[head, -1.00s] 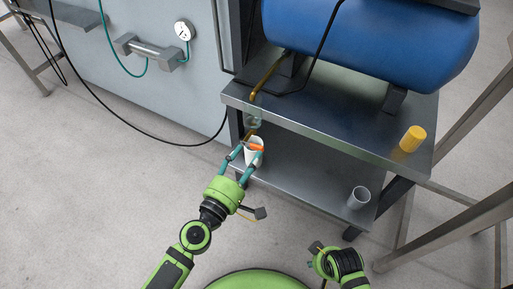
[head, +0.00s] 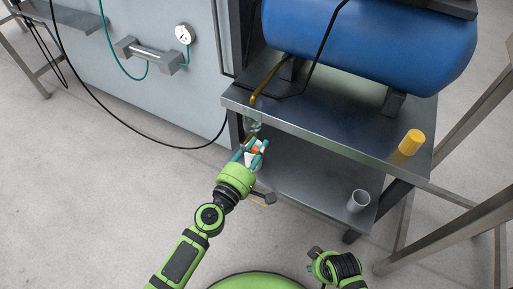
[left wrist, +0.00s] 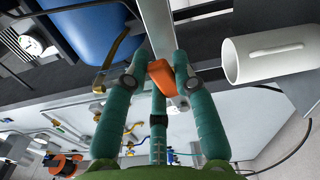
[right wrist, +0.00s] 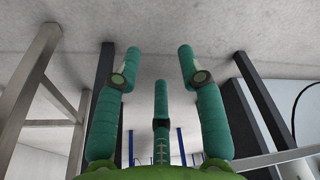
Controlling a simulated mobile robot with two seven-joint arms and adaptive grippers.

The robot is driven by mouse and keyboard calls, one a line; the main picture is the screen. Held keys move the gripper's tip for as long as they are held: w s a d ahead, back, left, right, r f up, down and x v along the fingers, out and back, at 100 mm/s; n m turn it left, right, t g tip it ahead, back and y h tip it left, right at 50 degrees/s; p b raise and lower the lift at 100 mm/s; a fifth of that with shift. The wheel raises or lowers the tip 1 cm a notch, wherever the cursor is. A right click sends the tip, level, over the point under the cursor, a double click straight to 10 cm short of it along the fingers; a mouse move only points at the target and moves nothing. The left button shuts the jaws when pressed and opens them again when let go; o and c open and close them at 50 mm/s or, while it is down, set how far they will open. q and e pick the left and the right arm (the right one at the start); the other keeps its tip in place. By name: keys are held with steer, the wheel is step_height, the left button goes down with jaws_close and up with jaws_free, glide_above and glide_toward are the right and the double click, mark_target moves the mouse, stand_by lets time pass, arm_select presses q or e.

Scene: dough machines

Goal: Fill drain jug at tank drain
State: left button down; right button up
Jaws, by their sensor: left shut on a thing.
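The orange grip shows between the fingertips in the left wrist view (left wrist: 163,78). Fingers hide much of the jug, and I cannot see its fill level or exact tilt. My right gripper (right wrist: 160,72) is open and empty, low at the front.
The blue tank (head: 370,45) stands on the steel bench (head: 330,130). A yellow cylinder (head: 411,142) stands on its top at the right. A grey cup (head: 358,201) stands on the lower shelf (head: 310,190). A black hose hangs at left. The floor at left is clear.

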arm_select(q)
steer(key=shift+f, duration=0.2)
steer(key=shift+f+m, duration=0.15)
steer(key=shift+m, duration=0.45)
steer(key=shift+f+m+b, duration=0.2)
steer(key=shift+m+b, duration=0.1)
steer(key=shift+m, duration=0.4)
arm_select(e)
steer(key=shift+w+r, duration=0.25)
steer(key=shift+r, duration=0.55)
arm_select(q)
steer(key=c, duration=1)
jaws_free()
steer(key=shift+d, duration=0.1)
steer(key=v, duration=1.2)
steer(key=shift+s, duration=0.1)
